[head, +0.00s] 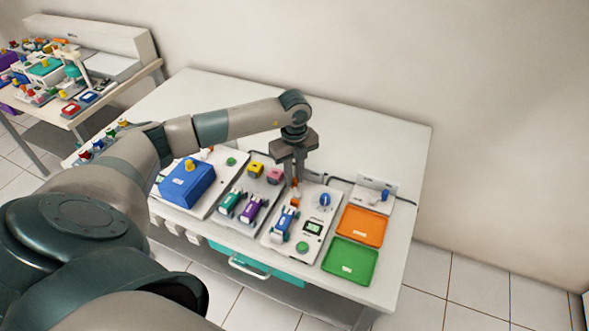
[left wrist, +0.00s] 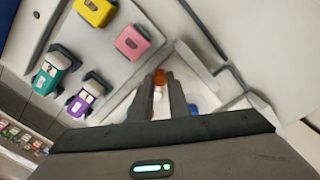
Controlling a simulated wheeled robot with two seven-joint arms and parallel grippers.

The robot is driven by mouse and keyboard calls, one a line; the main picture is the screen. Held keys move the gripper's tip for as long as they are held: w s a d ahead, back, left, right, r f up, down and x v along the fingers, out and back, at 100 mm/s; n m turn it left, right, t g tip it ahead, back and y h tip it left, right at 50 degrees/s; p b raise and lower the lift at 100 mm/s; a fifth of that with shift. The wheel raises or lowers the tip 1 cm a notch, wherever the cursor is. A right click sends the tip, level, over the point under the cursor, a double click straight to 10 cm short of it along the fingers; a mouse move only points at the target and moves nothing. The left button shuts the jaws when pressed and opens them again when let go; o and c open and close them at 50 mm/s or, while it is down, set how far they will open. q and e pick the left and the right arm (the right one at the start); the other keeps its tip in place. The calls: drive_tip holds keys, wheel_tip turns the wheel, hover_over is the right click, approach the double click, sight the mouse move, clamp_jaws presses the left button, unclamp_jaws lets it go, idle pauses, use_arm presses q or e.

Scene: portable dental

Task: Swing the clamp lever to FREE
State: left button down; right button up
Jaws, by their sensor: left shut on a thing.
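The clamp lever is a small orange-ended piece (head: 295,190) near the back left of a white panel (head: 273,241). My left gripper (head: 296,180) comes down from above and is shut on it. In the left wrist view the orange end (left wrist: 160,77) shows between the fingertips of my left gripper (left wrist: 162,92). The fingers hide most of the lever, so I cannot read its marked position. A blue and white piece (head: 284,223) lies in a holder on the same panel, in front of the lever. My right gripper is not in view.
The panel also bears a blue knob (head: 325,200), a display (head: 313,228) and a green button (head: 302,248). To the right are an orange tray (head: 361,226) and a green tray (head: 350,261). To the left stand teal and purple pieces and a blue box (head: 187,184).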

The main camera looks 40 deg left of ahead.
use_arm(q)
drive_tip(key=c, duration=1.7)
unclamp_jaws()
drive_tip(key=shift+o, duration=0.2)
drive_tip(key=shift+r, duration=0.15)
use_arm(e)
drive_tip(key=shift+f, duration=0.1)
